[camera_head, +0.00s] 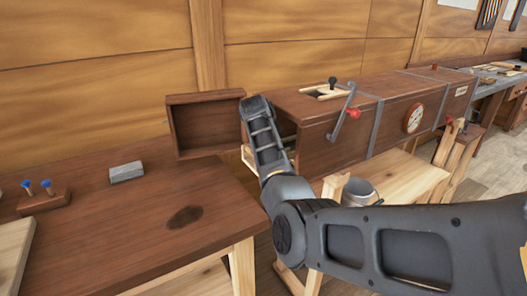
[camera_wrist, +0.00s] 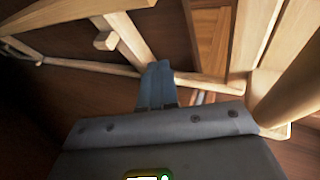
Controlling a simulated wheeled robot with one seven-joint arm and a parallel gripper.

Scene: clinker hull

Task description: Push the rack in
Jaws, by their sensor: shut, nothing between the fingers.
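A long brown wooden box (camera_head: 345,140) lies at the centre right, with its near left end partly behind my arm. A small piece of pale wood, likely part of the rack (camera_head: 247,158), shows beside my arm at that end; most of it is hidden. In the wrist view, my gripper (camera_wrist: 157,68) is shut and empty, with its fingertips in front of or close to a pale wooden bar (camera_wrist: 205,83). I cannot tell whether they touch, or which pale bars belong to the rack. My gripper is hidden in the head view.
A shallow brown open-faced wooden panel (camera_head: 207,124) stands left of my arm by the box's end. The workbench (camera_head: 150,220) carries a grey block (camera_head: 127,172) and a blue-topped peg holder (camera_head: 42,198). A metal bucket (camera_head: 358,192) stands below the box.

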